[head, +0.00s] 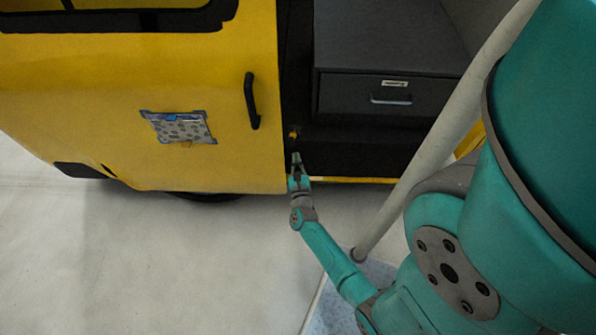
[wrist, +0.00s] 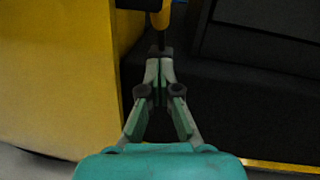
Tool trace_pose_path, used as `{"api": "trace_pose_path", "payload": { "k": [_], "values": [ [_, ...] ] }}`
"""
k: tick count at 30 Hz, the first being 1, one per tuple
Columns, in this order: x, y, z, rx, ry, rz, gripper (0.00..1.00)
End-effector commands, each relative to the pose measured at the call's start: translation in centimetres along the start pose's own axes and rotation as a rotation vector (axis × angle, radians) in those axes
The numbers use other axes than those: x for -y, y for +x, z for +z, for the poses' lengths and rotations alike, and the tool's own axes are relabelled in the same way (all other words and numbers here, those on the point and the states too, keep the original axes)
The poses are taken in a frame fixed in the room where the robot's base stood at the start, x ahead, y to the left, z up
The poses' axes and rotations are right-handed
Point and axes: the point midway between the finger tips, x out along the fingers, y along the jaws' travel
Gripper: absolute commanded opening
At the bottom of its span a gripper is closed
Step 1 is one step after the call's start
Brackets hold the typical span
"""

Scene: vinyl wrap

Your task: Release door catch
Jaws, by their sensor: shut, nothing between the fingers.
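The yellow door (head: 200,100) with its black handle (head: 252,101) stands at the left of a dark opening in the head view. A small yellow catch (head: 293,134) shows on the dark strip beside the door's edge. In the wrist view the yellow catch (wrist: 161,18) is at the top, just beyond the fingertips, on a dark stem. My gripper (head: 296,160) is shut and empty, just below the catch in the head view. In the wrist view my gripper (wrist: 158,55) has its fingertips together at the stem's lower end. I cannot tell whether they touch.
A dark cabinet with a drawer (head: 390,96) stands in the opening to the right of the catch. A pale pole (head: 440,135) slants in front of it. A patterned sheet with blue tape (head: 178,127) is on the door. Pale floor (head: 130,260) lies open at lower left.

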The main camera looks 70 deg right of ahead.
Motion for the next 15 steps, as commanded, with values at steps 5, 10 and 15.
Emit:
{"api": "trace_pose_path", "payload": {
  "k": [5,10,15],
  "values": [
    [0.1,2.3,1.4,0.002,0.001,-0.001,0.0],
    [0.0,3.3,2.5,0.0,0.0,0.0,0.0],
    [0.0,3.6,2.8,0.0,-0.001,0.0,0.0]
  ]
}}
